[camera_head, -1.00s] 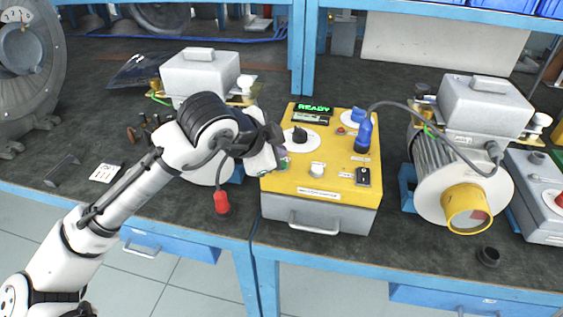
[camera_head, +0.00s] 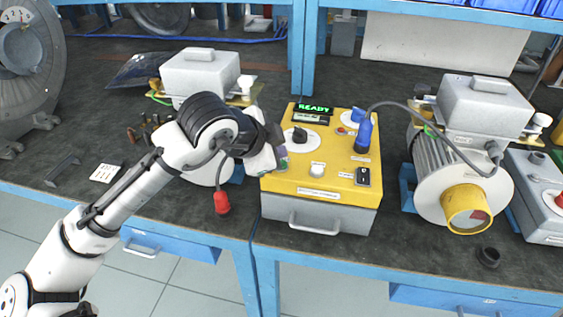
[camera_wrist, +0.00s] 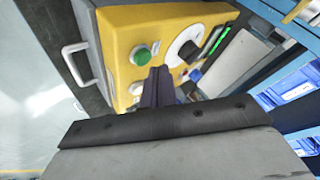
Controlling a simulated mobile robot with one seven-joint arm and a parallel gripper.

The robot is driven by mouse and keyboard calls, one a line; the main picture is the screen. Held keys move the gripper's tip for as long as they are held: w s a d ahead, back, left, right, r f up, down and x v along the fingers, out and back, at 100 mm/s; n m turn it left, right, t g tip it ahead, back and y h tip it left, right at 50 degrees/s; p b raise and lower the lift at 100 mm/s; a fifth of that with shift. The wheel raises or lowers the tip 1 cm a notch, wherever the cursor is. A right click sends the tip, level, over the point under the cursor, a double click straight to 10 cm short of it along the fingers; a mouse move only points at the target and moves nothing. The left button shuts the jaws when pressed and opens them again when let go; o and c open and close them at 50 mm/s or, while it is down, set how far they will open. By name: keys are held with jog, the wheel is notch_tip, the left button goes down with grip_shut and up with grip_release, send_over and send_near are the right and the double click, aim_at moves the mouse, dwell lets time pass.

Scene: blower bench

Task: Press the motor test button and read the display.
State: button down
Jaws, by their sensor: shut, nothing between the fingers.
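The yellow-topped test box (camera_head: 335,152) stands on the bench. Its display (camera_head: 314,108) is lit green and reads "READY". A black knob on a white dial (camera_head: 299,136) sits below it. A green button (camera_wrist: 142,56) shows clearly in the wrist view; in the head view it is mostly hidden by my wrist. A pale button (camera_head: 317,169) and a black rocker switch (camera_head: 362,176) are near the front edge. Labels are too small to tell which is the motor test button. My gripper (camera_wrist: 160,72) is shut and empty, its dark fingertips over the panel beside the green button; contact is unclear.
A motor with a yellow end ring (camera_head: 467,207) stands right of the box, cabled to a blue plug (camera_head: 363,136). Another motor (camera_head: 200,74) stands behind my arm. A red-tipped lead (camera_head: 221,202) hangs by my wrist. A grey box (camera_head: 540,200) is at far right.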

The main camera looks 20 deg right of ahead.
jog(key=shift+f, duration=0.1)
jog(key=shift+f+b, duration=0.3)
jog(key=shift+f, duration=0.05)
jog(key=shift+f+b, duration=0.3)
jog(key=shift+f, duration=0.05)
dwell(0.8)
jog(key=shift+r, duration=0.1)
jog(key=shift+r+p, duration=0.7)
notch_tip(320, 180, up, 5)
jog(key=p, duration=0.4)
dwell(0.9)
